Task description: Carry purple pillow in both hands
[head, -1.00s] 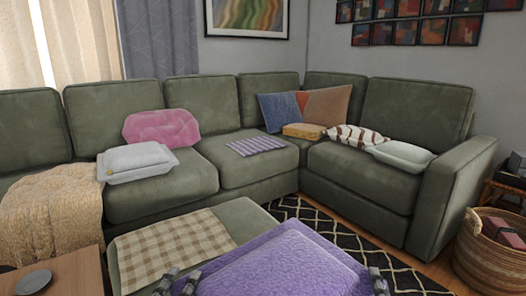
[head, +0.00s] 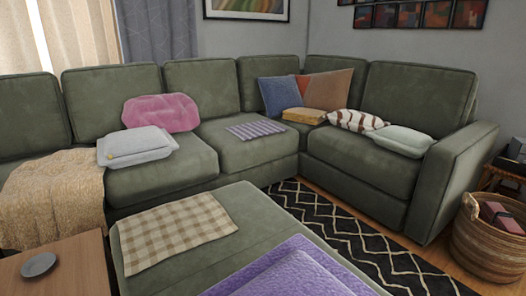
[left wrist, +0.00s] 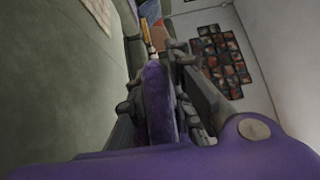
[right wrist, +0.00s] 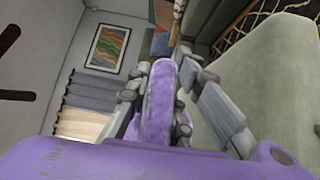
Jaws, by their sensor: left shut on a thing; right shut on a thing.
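The purple pillow (head: 290,275) shows at the bottom of the head view, in front of the green ottoman; its lower part is cut off by the frame edge. In the left wrist view my left gripper (left wrist: 160,90) is shut on an edge of the pillow (left wrist: 158,105), one finger on each side. In the right wrist view my right gripper (right wrist: 157,95) is shut on another edge of the pillow (right wrist: 157,100). Neither gripper shows in the head view.
A green sectional (head: 160,178) runs along the back and right, with several cushions on it. A green ottoman (head: 265,220) with a checkered cloth (head: 175,232) stands ahead. A wooden table (head: 70,275) is at left, a basket (head: 490,240) at right. Patterned rug (head: 350,235) lies between.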

